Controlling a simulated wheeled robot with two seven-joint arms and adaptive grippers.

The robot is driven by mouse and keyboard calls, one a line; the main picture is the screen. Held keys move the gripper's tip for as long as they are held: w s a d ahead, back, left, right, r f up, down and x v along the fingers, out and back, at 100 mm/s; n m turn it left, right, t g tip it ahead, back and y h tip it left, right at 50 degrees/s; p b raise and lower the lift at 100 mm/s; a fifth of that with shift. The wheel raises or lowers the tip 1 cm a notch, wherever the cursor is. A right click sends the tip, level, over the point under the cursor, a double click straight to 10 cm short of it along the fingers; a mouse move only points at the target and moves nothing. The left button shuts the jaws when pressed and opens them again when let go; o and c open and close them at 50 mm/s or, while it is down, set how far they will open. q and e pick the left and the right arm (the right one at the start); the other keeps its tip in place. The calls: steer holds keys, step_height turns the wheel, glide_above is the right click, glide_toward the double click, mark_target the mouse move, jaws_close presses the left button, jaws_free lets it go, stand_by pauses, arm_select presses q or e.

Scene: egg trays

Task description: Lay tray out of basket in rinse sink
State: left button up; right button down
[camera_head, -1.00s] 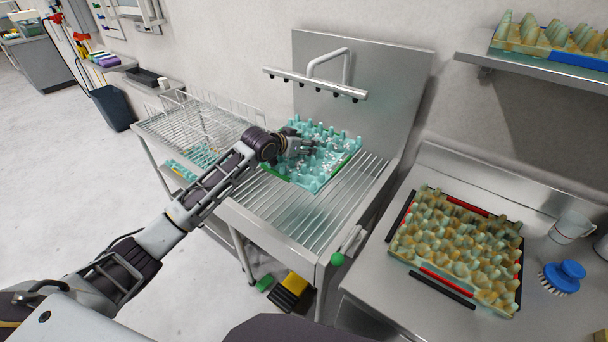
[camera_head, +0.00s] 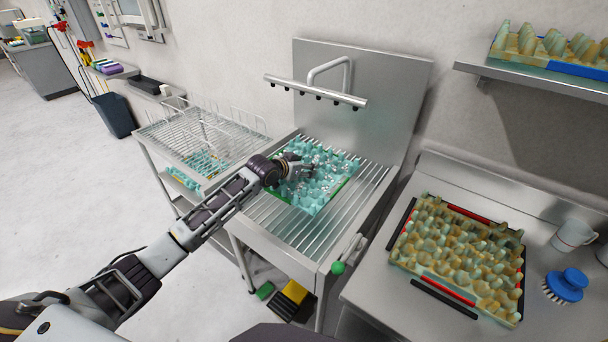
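A teal egg tray (camera_head: 318,192) with a green edge lies on the slatted top of the steel rinse sink (camera_head: 293,235), under the spray bar (camera_head: 315,92). My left gripper (camera_head: 305,172) is over the tray's left part, at or just above its bumps. Its fingers are small and blend with the tray, so I cannot tell whether they grip it. The wire basket (camera_head: 196,130) stands left of the sink, on a rack; some teal shows beneath its wires. My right gripper is not in view.
A dirty yellowish egg tray (camera_head: 456,250) lies on the right counter between black and red bars. A blue brush (camera_head: 566,285) and a white mug (camera_head: 572,236) are beside it. More trays sit on the upper right shelf (camera_head: 530,75). The sink's front slats are bare.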

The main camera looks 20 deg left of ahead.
arm_select(q)
steer(key=shift+f, duration=1.85)
steer(key=o, duration=1.2)
steer(key=shift+s, duration=0.15)
steer(key=shift+v, duration=2.8)
steer(key=v, duration=0.3)
steer(key=shift+s, duration=0.2)
steer(key=shift+v, duration=1.4)
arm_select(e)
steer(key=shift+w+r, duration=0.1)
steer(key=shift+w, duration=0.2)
